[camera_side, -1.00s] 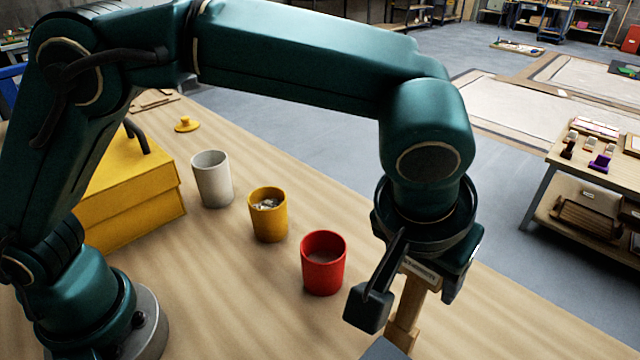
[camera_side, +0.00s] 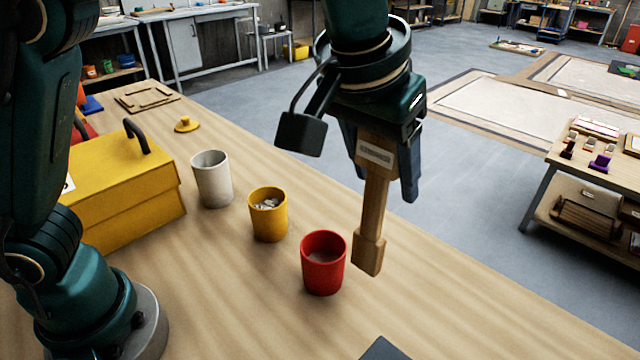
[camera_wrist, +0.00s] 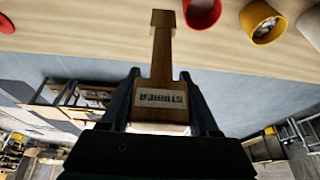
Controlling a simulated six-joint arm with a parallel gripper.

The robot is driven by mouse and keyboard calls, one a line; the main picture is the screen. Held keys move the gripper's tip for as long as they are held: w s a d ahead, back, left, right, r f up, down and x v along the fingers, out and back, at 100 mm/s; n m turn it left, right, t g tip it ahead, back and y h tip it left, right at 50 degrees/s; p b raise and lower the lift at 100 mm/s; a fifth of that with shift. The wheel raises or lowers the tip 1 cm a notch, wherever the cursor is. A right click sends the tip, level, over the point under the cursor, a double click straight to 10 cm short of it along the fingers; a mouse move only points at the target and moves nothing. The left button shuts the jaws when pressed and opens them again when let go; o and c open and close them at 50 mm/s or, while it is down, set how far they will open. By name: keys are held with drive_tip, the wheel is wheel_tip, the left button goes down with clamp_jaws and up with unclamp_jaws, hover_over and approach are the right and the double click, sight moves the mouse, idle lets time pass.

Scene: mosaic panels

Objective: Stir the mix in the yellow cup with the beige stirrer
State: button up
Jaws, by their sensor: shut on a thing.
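My gripper (camera_side: 385,165) is shut on the beige wooden stirrer (camera_side: 372,215), which hangs paddle-down in the air to the right of the red cup. In the wrist view the stirrer (camera_wrist: 160,60) sits between the two fingers, its label reading STIRRER upside down. The yellow cup (camera_side: 268,222) stands upright on the table between the white and red cups, with greyish pieces visible inside. In the wrist view the yellow cup (camera_wrist: 262,22) is at the upper right, apart from the stirrer.
A red cup (camera_side: 323,270) with dark contents stands nearest the stirrer. A white cup (camera_side: 212,180) stands behind the yellow one. A yellow box (camera_side: 125,190) with a dark handle is at the left. A small yellow lid-like piece (camera_side: 186,125) lies farther back. A dark flat object (camera_side: 384,349) is at the front edge.

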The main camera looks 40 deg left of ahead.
drive_tip(key=a+r+n+y, duration=0.35)
drive_tip(key=a+n, duration=0.35)
drive_tip(key=a, duration=1.5)
wheel_tip(320, 180, down, 11)
drive_tip(key=shift+g+h, duration=0.3)
drive_tip(key=shift+h, duration=0.05)
drive_tip(key=shift+a, duration=0.1)
idle(0.4)
drive_tip(key=shift+f, duration=0.4)
idle(0.6)
drive_tip(key=shift+r, duration=0.15)
